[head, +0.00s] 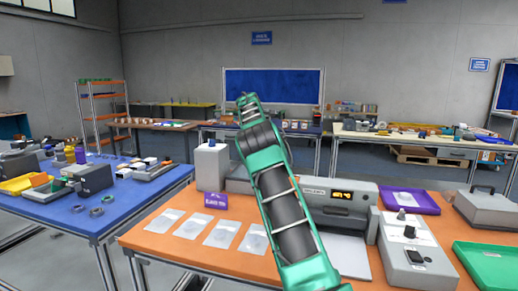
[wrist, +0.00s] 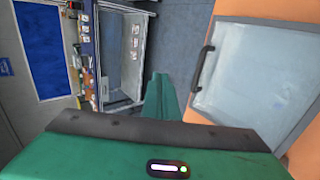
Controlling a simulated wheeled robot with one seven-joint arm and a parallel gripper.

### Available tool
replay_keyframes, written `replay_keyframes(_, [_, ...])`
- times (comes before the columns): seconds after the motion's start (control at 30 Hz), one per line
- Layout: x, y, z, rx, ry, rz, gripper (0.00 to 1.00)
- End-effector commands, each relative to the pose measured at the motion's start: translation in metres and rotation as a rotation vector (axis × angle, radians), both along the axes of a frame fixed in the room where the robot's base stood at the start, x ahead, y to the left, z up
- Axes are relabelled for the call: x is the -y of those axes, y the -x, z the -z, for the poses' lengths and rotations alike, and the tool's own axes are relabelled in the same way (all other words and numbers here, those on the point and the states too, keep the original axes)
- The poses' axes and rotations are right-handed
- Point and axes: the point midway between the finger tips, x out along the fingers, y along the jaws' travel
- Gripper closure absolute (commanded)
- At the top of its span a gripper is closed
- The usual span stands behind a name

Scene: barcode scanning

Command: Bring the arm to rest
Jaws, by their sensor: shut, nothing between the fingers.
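My green and dark grey arm rises from the lower edge of the head view, leaning left over the orange table (head: 153,240). Its far end, with my gripper (head: 244,98), is raised in front of the blue board (head: 290,85). In the wrist view my gripper (wrist: 160,80) shows as a narrow green pair of fingers pressed together, shut and empty. The fingers touch nothing that I can see.
A cluttered blue table (head: 130,193) stands left. The air around my gripper looks free.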

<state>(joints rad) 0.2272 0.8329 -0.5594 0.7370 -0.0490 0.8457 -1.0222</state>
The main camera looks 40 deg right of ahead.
Motion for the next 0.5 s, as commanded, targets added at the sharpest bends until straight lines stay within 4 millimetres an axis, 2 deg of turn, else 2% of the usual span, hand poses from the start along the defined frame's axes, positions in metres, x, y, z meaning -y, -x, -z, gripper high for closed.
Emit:
replay_keyframes(0.1, [-0.005, 0.001, -0.020, 0.001, 0.002, -0.003, 1.00])
replay_keyframes(0.2, [-0.008, 0.001, -0.031, 0.000, 0.000, -0.004, 1.00])
replay_keyframes(0.5, [-0.012, 0.001, -0.041, -0.002, -0.001, -0.006, 1.00])
